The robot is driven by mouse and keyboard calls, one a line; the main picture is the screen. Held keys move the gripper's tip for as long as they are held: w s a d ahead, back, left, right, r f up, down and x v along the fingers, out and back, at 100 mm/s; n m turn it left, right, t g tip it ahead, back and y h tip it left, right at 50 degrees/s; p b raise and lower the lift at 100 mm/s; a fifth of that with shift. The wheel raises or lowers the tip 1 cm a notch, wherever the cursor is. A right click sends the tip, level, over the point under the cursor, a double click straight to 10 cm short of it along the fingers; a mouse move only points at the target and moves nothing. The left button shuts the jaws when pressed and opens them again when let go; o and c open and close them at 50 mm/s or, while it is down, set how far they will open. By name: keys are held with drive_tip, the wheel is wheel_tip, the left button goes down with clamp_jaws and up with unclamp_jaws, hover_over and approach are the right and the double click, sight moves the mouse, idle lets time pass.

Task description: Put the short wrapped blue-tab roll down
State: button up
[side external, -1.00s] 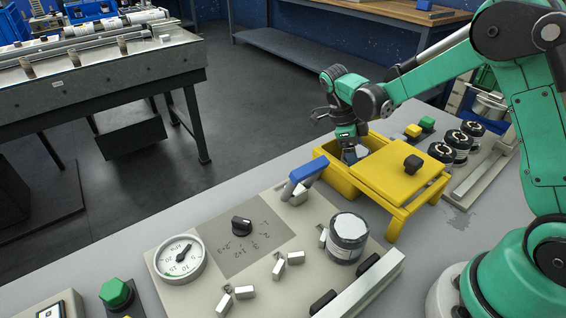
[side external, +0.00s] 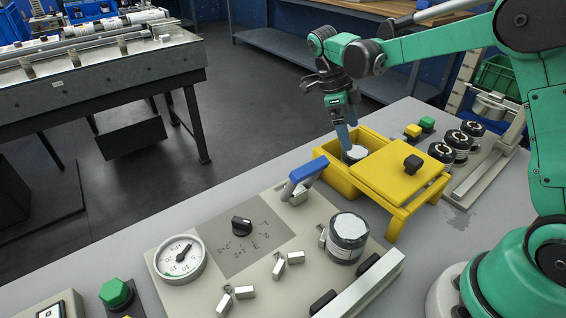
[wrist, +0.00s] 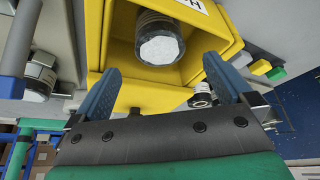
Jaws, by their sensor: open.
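A short roll with a white end face and dark wrapped side (side external: 357,152) stands inside the open part of the yellow box (side external: 325,172). The wrist view shows the same roll (wrist: 160,45) against the yellow inner walls; no blue tab can be made out on it. My gripper (side external: 347,138) is above the box with its blue fingers pointing down. In the wrist view its fingers (wrist: 162,70) are spread apart with nothing between them, and the roll is beyond their tips.
A yellow lid with a black knob (side external: 412,164) covers the box's right part. A blue handle (side external: 309,171) stands close to its front left. Another roll (side external: 348,232) stands on the panel with a dial (side external: 180,259). Several dark rolls (side external: 458,140) stand to the right.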

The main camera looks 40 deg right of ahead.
drive_tip(key=v, duration=0.5)
drive_tip(key=s+a+n+t+y, duration=0.1)
drive_tip(key=s+a+n+t, duration=0.2)
drive_tip(key=n, duration=1.1)
drive_tip(key=s+a+n+t+y, duration=0.1)
drive_tip(key=s+a+n+t, duration=0.2)
drive_tip(key=s+n+t, duration=0.4)
drive_tip(key=n+t, duration=0.1)
drive_tip(key=n, duration=0.7)
drive_tip(key=shift+y, duration=0.3)
drive_tip(key=shift+a+f, duration=0.1)
